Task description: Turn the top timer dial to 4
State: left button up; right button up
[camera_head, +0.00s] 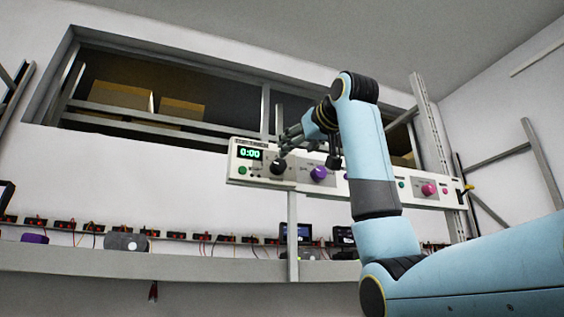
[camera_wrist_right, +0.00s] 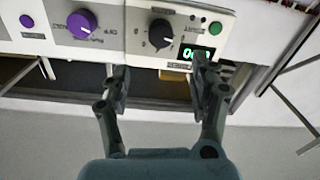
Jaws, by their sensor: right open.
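The black timer dial (camera_head: 278,166) sits on a white control panel (camera_head: 300,185), just right of a green display (camera_head: 250,154) reading 0:00. In the right wrist view, which shows the panel upside down, the dial (camera_wrist_right: 160,33) has number marks around it; its exact setting is too small to read. My right gripper (camera_head: 305,150) is open and empty in front of the panel, close to the dial. In the wrist view its fingers (camera_wrist_right: 160,75) stand apart, below the dial in the picture, not around it. The display (camera_wrist_right: 194,53) is partly hidden by one finger. My left gripper is out of view.
A purple knob (camera_head: 319,173) is close beside the dial, and a green button (camera_head: 242,170) is under the display. A pink knob (camera_head: 428,190) is farther right. A shelf (camera_head: 150,266) with wired devices runs below. Boxes (camera_head: 118,96) stand in the recess above.

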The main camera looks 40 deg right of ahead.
aim_at(281, 164)
jog(key=w+p, duration=0.1)
jog(key=w, duration=0.2)
jog(key=w+d+p, duration=0.1)
jog(key=w+p, duration=0.1)
jog(key=w, duration=0.1)
jog(key=w+p, duration=0.1)
jog(key=w, duration=0.2)
jog(key=shift+w+d, duration=0.1)
jog(key=shift+d, duration=0.25)
jog(key=shift+w+d+f, duration=0.1)
jog(key=shift+w+f, duration=0.05)
jog(key=shift+w, duration=0.4)
jog(key=shift+s, duration=0.1)
jog(key=c, duration=1.2)
